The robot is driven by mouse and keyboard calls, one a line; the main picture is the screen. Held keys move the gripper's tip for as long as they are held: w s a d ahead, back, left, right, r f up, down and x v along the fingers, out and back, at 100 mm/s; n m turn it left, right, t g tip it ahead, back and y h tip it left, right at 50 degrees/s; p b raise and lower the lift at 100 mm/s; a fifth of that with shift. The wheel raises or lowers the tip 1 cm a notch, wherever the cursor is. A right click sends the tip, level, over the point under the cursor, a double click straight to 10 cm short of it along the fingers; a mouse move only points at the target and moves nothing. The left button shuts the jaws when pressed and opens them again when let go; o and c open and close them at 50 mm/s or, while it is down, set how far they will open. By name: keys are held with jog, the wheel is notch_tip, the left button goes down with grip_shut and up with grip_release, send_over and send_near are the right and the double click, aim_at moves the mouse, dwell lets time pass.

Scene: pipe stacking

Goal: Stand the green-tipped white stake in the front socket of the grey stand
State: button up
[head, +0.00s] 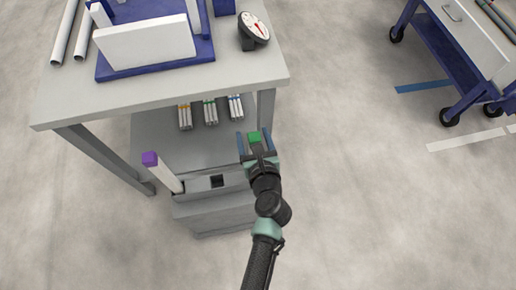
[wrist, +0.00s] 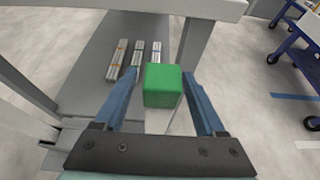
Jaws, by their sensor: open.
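The green tip (head: 254,137) of the stake shows between the blue fingers of my gripper (head: 254,141). In the wrist view the green tip (wrist: 162,86) is a cube between the two spread fingers, with a gap on each side. The stake's white shaft is mostly hidden below the tip and behind my gripper, so I cannot tell what its foot rests in. The grey stand (head: 213,213) is low on the floor beside the workbench. My gripper covers the stand's right end.
A purple-tipped white stake (head: 163,172) leans at the stand's left end. The workbench (head: 170,106) is above and behind, with legs close by. Several bundled pipes (head: 210,112) lie on its lower shelf. A blue cart (head: 450,50) is far right.

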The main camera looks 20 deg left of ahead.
jog(key=p+v, duration=0.1)
jog(key=v, duration=1.1)
